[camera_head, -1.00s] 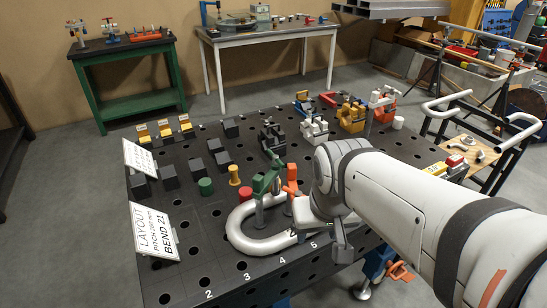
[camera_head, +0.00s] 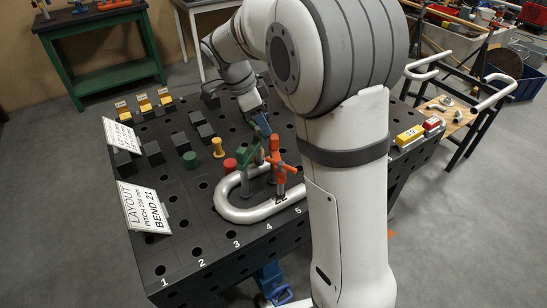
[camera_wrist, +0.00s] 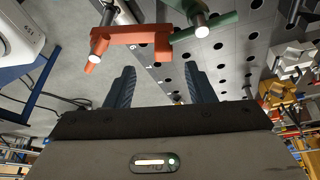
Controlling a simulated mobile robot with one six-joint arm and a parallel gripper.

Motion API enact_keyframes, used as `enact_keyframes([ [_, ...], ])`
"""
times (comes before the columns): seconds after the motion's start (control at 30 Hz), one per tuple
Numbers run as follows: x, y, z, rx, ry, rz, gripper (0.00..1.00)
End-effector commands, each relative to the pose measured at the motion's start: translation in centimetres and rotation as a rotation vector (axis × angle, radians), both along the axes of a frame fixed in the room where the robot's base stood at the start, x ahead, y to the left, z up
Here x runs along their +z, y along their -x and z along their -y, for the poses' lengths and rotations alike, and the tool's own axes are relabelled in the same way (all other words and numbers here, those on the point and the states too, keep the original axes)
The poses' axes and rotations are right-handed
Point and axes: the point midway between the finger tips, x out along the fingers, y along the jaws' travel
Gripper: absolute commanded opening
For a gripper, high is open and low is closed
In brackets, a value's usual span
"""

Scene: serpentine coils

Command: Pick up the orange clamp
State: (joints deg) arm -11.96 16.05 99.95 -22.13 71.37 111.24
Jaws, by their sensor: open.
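The orange clamp (camera_head: 277,158) stands upright at the white bent tube (camera_head: 232,205) on the dark perforated table. In the wrist view the orange clamp (camera_wrist: 135,38) lies beyond the fingertips, around and left of the line between them. The green clamp (camera_head: 247,155) stands close beside it on the left; in the wrist view the green clamp (camera_wrist: 212,24) is to its right. My gripper (camera_head: 262,124) is just behind the clamps. In the wrist view my gripper (camera_wrist: 160,82) is open, with nothing between its fingers. My arm hides much of the table's right side.
A yellow peg (camera_head: 217,147), a red cylinder (camera_head: 229,165) and a green cylinder (camera_head: 191,160) stand left of the clamps, with several black blocks. A layout sign (camera_head: 145,208) stands at the table's left edge. The front-left tabletop is mostly clear.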

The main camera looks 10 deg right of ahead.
Motion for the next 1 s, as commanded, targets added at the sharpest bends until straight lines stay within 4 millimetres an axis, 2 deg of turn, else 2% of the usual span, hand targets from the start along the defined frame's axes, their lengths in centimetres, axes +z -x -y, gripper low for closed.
enact_keyframes([
  [0.17,-0.8,-0.7,0.1,-0.052,0.017,0.014,0.49],
  [0.47,-3.7,-0.4,1.8,-0.054,0.016,0.012,0.49],
  [0.7,-6.8,-0.4,3.1,-0.052,0.015,0.014,0.49],
  [1.0,-7.2,-0.4,3.2,-0.051,0.014,0.016,0.48],
])
